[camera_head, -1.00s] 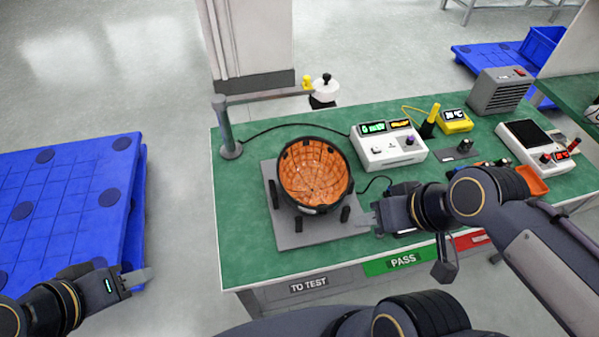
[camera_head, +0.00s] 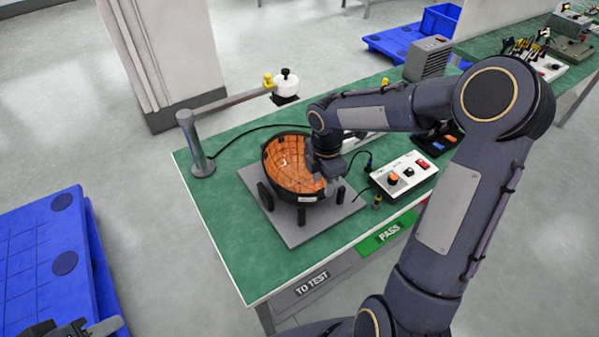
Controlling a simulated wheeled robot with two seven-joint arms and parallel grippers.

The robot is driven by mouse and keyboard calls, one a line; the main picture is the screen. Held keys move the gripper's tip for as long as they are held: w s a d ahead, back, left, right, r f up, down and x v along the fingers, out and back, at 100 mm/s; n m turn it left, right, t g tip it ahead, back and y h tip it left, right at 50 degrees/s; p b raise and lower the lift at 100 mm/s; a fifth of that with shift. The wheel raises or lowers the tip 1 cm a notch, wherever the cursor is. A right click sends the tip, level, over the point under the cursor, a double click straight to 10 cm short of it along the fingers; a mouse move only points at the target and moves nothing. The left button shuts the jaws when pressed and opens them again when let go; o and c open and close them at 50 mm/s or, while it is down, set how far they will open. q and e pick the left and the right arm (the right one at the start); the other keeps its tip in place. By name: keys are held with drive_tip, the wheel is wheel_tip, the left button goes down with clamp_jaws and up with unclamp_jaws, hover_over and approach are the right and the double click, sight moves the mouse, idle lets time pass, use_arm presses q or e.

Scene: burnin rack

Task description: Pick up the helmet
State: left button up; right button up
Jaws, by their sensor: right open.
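The helmet (camera_head: 285,160) lies upside down on a grey square plate (camera_head: 290,228) on the green table, with its orange inside facing up and its dark rim on top. Short black posts stand around it on the plate. My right gripper (camera_head: 328,182) is open at the helmet's right rim, pointing down; whether it touches the rim I cannot tell. The wrist hides part of the helmet's right side. My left gripper (camera_head: 92,330) shows only in part at the bottom left edge, away from the table, and its jaws cannot be judged.
A grey post with a swing arm (camera_head: 200,150) stands at the table's left back. A white control box (camera_head: 403,174) sits right of the helmet. My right arm covers the devices behind. The green table (camera_head: 245,262) is clear at front left. A blue pallet (camera_head: 45,250) lies left.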

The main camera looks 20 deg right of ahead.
sight(321, 192)
drive_tip(key=f, duration=0.5)
drive_tip(key=shift+w+f+p, duration=0.25)
drive_tip(key=shift+f+p, duration=0.05)
drive_tip(key=shift+p, duration=0.05)
drive_tip(key=shift+d, duration=0.1)
drive_tip(key=shift+r, duration=0.1)
clamp_jaws()
